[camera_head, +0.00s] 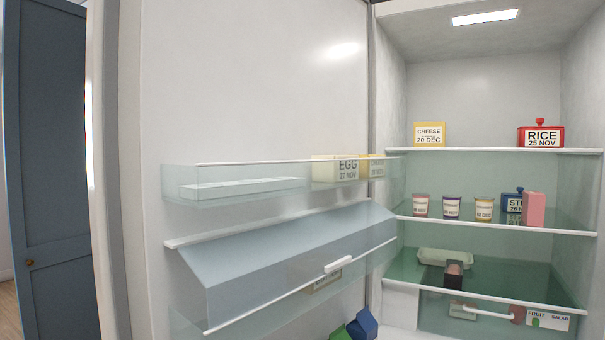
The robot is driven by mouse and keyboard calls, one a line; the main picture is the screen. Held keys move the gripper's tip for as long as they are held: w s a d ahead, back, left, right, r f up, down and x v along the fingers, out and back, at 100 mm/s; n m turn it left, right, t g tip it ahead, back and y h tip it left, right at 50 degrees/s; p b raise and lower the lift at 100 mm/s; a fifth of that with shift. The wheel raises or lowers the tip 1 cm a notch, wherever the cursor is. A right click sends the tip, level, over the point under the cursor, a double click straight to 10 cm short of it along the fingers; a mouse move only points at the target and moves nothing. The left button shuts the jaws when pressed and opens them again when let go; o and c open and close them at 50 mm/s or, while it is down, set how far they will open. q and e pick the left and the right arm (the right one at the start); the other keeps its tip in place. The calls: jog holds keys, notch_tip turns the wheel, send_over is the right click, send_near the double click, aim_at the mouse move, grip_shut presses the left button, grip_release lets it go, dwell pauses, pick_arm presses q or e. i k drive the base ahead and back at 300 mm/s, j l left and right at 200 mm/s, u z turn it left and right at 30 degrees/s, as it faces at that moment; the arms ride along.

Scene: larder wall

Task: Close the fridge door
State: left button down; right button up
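The fridge door (255,90) stands wide open on the left, its inner face towards me. It carries a clear upper bin (235,183) and a lower bin with a grey-blue sloping cover (290,250). The open fridge interior (485,90) fills the right, with a lit lamp (485,18) in its ceiling. The hinge side of the door meets the cabinet near the middle of the picture. Neither of my grippers shows in the head view.
Green and blue cartons (363,326) show low on the door. A blue door (50,170) stands at far left.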

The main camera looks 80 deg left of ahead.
aim_at(206, 120)
jog(key=k+z, duration=0.75)
jog(key=z, duration=0.15)
jog(key=k+j+z, duration=0.1)
jog(key=k+z, duration=0.6)
jog(key=k+j+u, duration=0.15)
jog(key=k, duration=0.85)
jog(key=k+u, duration=0.1)
jog(key=u, duration=0.75)
jog(key=k+u, duration=0.15)
jog(key=u, duration=1.15)
